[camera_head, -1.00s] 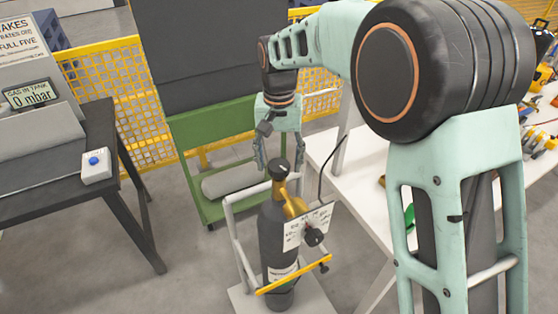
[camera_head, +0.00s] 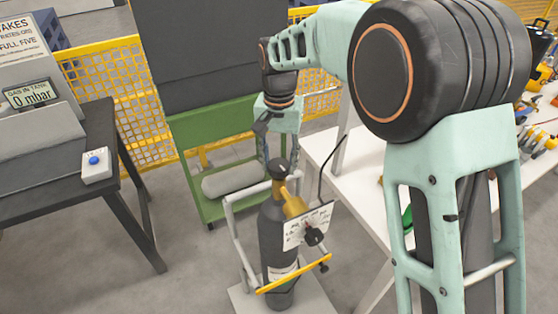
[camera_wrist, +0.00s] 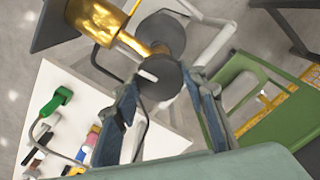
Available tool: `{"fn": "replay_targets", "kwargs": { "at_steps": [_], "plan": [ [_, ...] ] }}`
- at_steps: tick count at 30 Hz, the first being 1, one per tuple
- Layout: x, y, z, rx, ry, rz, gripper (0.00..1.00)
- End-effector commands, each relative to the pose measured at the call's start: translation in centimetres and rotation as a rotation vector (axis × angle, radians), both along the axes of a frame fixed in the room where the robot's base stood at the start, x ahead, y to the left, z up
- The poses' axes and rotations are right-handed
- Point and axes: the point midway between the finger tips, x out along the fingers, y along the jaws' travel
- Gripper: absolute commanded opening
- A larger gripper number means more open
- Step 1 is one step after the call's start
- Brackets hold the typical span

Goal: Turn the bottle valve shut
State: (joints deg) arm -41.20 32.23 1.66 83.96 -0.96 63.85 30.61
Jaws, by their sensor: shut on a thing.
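The dark gas bottle (camera_head: 272,235) stands upright in a frame. Its black valve knob (camera_head: 278,167) sits on top of a brass neck. In the wrist view the knob (camera_wrist: 163,80) is a dark disc with a white mark, at the end of the brass fitting (camera_wrist: 113,28). My gripper (camera_head: 281,160) points down over the bottle, with its fingers on either side of the knob. In the wrist view my gripper (camera_wrist: 166,84) is shut on the knob. The contact faces are partly hidden.
A gauge plate with a black dial (camera_head: 314,236) and a yellow bar (camera_head: 293,275) are at the bottle's front. A white table (camera_head: 335,170) is close on the right. A green cart (camera_head: 214,125) stands behind. The display (camera_head: 31,96) on the left reads 0 mbar.

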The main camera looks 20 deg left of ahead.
Motion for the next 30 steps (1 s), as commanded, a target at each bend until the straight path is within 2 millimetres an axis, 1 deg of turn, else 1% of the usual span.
{"fn": "replay_targets", "kwargs": {
  "at_steps": [3,6,15,16,20,27,30],
  "plan": [
    [-0.01,0.04,0.09,0.0,-0.001,-0.078,0.15],
    [0.01,0.03,0.08,0.0,-0.001,-0.114,0.15],
    [0.03,0.03,0.08,0.001,-0.001,-0.124,0.15],
    [0.04,0.03,0.08,0.001,-0.002,-0.124,0.41],
    [0.04,0.02,0.07,0.001,-0.001,-0.123,0.55],
    [0.02,0.01,0.05,0.0,-0.001,-0.122,0.56],
    [0.04,0.03,0.35,0.001,-0.002,-0.121,0.56]
  ]
}}
